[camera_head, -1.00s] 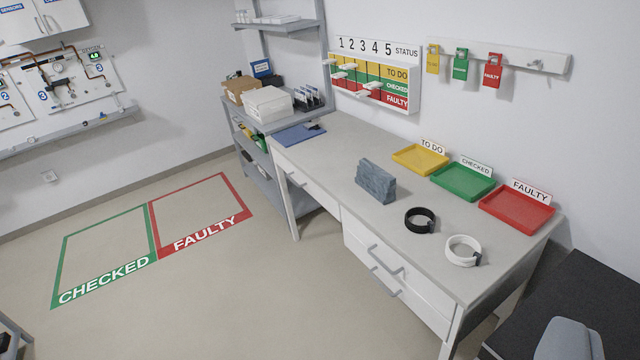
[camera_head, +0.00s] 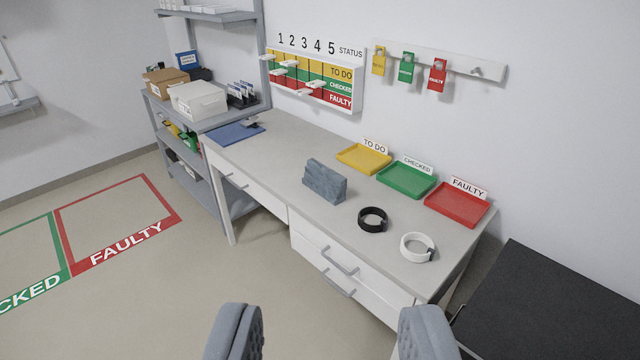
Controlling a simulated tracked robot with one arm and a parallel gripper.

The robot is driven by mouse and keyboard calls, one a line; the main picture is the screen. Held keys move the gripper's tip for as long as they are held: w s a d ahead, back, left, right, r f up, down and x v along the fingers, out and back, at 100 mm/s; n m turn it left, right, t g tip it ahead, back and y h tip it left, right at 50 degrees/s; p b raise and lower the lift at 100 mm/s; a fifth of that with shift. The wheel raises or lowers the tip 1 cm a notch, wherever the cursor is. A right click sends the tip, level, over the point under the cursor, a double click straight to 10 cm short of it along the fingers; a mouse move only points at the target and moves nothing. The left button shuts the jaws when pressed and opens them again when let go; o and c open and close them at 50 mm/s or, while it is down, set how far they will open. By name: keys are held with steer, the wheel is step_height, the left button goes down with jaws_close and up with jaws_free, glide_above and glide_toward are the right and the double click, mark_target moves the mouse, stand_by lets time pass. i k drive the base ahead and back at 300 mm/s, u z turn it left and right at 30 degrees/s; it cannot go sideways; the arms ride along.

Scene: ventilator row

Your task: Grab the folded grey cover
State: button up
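The folded grey cover (camera_head: 325,182) stands upright on the light grey desk (camera_head: 285,150), near its front edge and left of a black ring-shaped band. It looks like a blue-grey block of folded cloth. My gripper (camera_head: 330,335) shows at the bottom of the view, its two grey padded fingers wide apart with nothing between them. It is in front of the desk, apart from the cover and nearer to me.
The black band (camera_head: 372,220) and a white band (camera_head: 417,247) lie right of the cover. Yellow (camera_head: 363,158), green (camera_head: 406,180) and red (camera_head: 456,204) trays line the desk's back. A black surface (camera_head: 560,310) is at right. Open floor (camera_head: 130,290) lies at left.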

mark_target(329, 185)
steer(key=u, duration=0.65)
steer(key=k, duration=0.75)
steer(key=u, duration=0.8)
steer(key=k, duration=0.55)
steer(key=u, duration=0.35)
steer(key=i, duration=1.05)
steer(key=z, duration=0.55)
steer(key=i, duration=1.3)
steer(key=z, duration=0.8)
steer(key=i, duration=1.4)
steer(key=z, duration=1.15)
steer(key=i, duration=1.15)
steer(key=z, duration=0.6)
steer(key=k, duration=0.1)
steer(key=z, duration=0.05)
